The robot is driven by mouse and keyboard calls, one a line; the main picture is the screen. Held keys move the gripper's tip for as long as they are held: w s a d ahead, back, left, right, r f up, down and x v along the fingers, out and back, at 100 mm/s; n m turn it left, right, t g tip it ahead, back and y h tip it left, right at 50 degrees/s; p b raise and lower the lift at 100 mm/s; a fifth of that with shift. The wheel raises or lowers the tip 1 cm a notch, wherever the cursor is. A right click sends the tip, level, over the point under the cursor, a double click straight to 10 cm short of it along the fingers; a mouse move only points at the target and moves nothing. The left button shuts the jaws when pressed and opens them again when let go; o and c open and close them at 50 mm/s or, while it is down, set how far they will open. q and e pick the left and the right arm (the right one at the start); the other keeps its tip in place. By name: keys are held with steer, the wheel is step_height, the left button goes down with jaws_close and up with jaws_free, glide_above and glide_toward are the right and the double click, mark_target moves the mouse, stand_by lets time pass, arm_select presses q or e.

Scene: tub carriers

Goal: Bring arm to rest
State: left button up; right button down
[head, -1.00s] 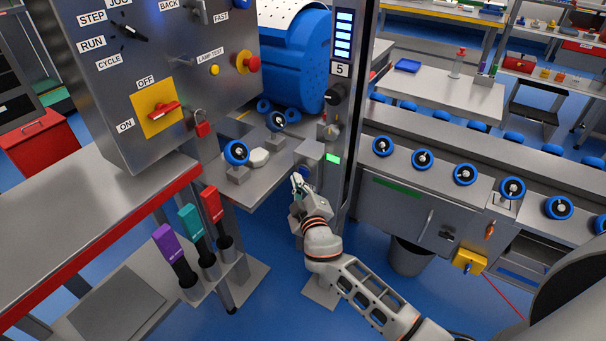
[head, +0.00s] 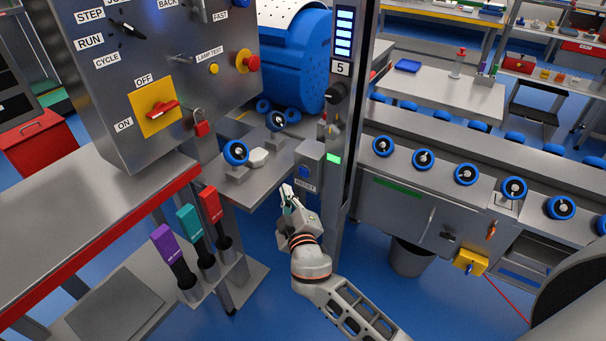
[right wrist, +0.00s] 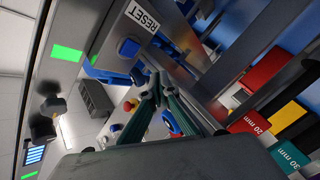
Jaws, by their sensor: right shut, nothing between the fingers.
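My right gripper (head: 288,193) is in the middle of the head view, in front of the steel shelf and a little below the grey reset box (head: 308,168) with its blue button. Its fingers are shut and empty, and it appears apart from the box. In the right wrist view the closed fingertips (right wrist: 158,84) point past the blue reset button (right wrist: 129,48), which is labelled RESET. My left gripper is not in view.
A control cabinet (head: 160,70) with a red-yellow switch stands at the left. Purple, teal and red-handled tools (head: 188,240) stand in a rack below it. A slim post (head: 345,120) rises just right of the reset box. Blue floor (head: 265,290) is open below my gripper.

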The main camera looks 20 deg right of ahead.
steer(key=shift+f, duration=0.1)
stand_by(0.3)
steer(key=s+d+f+m+g+y+p, duration=0.15)
steer(key=s+f+g, duration=0.25)
steer(key=s+f, duration=1.1)
steer(key=s+d+f+m+g+y, duration=0.1)
steer(key=s+f+m+g+y, duration=0.1)
steer(key=s, duration=1.3)
steer(key=shift+s+f+m+g+y, duration=0.3)
steer(key=shift+s+f+m+y, duration=0.05)
steer(key=shift+f+y, duration=0.1)
